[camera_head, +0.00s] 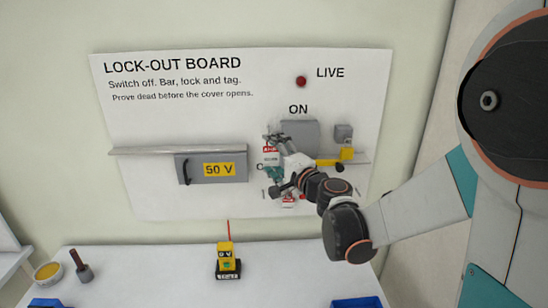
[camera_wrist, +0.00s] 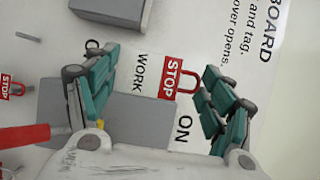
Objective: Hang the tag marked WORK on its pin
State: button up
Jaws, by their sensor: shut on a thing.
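The WORK tag (camera_wrist: 147,72) is white with a red STOP end and a red loop (camera_wrist: 187,84). In the wrist view it lies between the two teal fingers of my gripper (camera_wrist: 160,82), which is shut on it. In the head view the tag (camera_head: 270,157) is in front of the board, left of the grey switch box (camera_head: 300,135), partly hidden by my gripper (camera_head: 275,172). A small grey pin (camera_wrist: 28,37) stands out at the left of the wrist view; I cannot tell whose pin it is. Exact finger contact is not clear.
Another STOP tag (camera_wrist: 11,86) is low on the board, also seen in the head view (camera_head: 288,201). A yellow padlock (camera_head: 347,154) is right of the switch box. A grey 50 V cover (camera_head: 205,178) is at left. A yellow meter (camera_head: 228,261) stands on the bench.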

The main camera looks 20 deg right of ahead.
jog(key=shift+w+d, duration=0.95)
jog(key=shift+w, duration=3.85)
jog(key=shift+s+a+r+p, duration=0.1)
jog(key=shift+s+a+p, duration=0.15)
jog(key=shift+s, duration=1.2)
jog(key=shift+s+a+r+p, duration=0.1)
jog(key=shift+s+a+p, duration=0.15)
jog(key=shift+s, duration=1.2)
jog(key=shift+s+a+r+p, duration=0.15)
jog(key=shift+s+a, duration=0.2)
jog(key=shift+s, duration=1.1)
jog(key=shift+s, duration=0.1)
notch_tip(320, 180, down, 25)
jog(key=s+a+m+g+b, duration=0.1)
jog(key=a+g+b, duration=0.15)
jog(key=b, duration=1.55)
jog(key=w+d, duration=0.2)
jog(key=w, duration=0.7)
jog(key=shift+f+t+h, duration=0.3)
jog(key=shift+f+t, duration=0.05)
jog(key=shift+f, duration=0.1)
